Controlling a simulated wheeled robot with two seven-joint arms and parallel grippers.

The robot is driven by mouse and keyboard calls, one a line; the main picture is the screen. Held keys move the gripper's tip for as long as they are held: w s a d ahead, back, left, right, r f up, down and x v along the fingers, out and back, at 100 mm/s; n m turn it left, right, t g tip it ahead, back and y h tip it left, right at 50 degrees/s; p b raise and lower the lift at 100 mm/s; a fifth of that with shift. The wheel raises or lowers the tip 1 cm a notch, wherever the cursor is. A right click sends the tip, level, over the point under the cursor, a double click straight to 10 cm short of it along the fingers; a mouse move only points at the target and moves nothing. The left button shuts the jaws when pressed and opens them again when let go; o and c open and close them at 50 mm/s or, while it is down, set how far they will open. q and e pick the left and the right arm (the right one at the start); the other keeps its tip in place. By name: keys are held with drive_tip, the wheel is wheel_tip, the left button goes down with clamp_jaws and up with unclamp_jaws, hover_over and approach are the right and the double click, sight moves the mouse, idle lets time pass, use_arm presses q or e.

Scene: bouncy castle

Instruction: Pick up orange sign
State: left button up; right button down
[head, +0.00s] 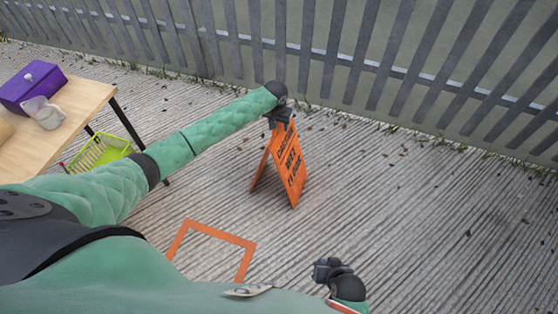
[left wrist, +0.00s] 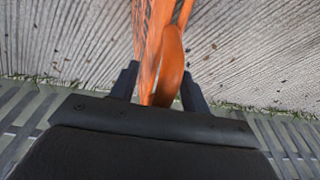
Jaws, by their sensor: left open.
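The orange sign (head: 289,168) is an A-frame floor sign with dark lettering. It stands upright and spread on the grooved deck. My left gripper (head: 280,117) is at the top of the sign, and my arm reaches to it from the left. In the left wrist view the sign's orange top (left wrist: 168,65) lies between the two dark fingers of my left gripper (left wrist: 160,88). The fingers are open, with a gap visible on the right side. My right gripper (head: 326,270) is low in the head view, away from the sign; its fingers are too unclear to read.
An orange square outline (head: 215,234) is marked on the deck. A wooden table (head: 72,105) at the left holds a purple box (head: 32,86) and a pale translucent item (head: 43,112). A green basket (head: 100,152) is below it. A slatted fence (head: 330,55) runs behind. The deck at right is clear.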

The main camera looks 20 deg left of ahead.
use_arm(q)
clamp_jaws()
idle(1.4)
